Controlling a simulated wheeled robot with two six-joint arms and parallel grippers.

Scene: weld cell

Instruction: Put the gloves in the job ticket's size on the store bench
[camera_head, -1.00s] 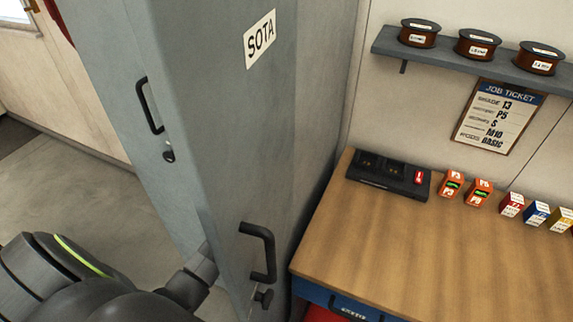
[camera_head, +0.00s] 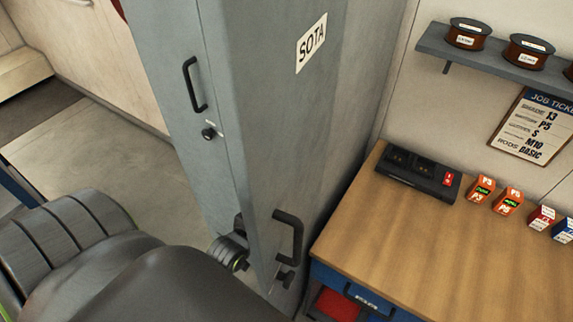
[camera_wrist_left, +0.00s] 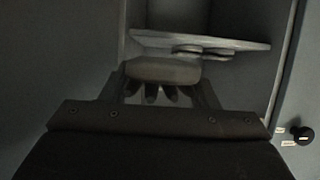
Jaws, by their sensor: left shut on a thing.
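In the left wrist view, my left gripper (camera_wrist_left: 160,88) is shut on a pair of gloves (camera_wrist_left: 165,71) with a pale grey end and dark fingers. No size mark on them can be read. They are in front of a grey shelf inside a cabinet. In the head view my left arm reaches behind the grey cabinet door, which hides the gripper and gloves. The job ticket (camera_head: 532,127) hangs on the wall at the right; its gloves line appears to read S. A wooden bench (camera_head: 400,240) stands at the right. My right gripper is not in view.
The door marked SOTA (camera_head: 310,110) stands beside the bench. The bench's back carries a dark tray (camera_head: 418,177) and several small boxes (camera_head: 507,200). Spools sit on a wall shelf (camera_head: 490,65). The bench's front is clear.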

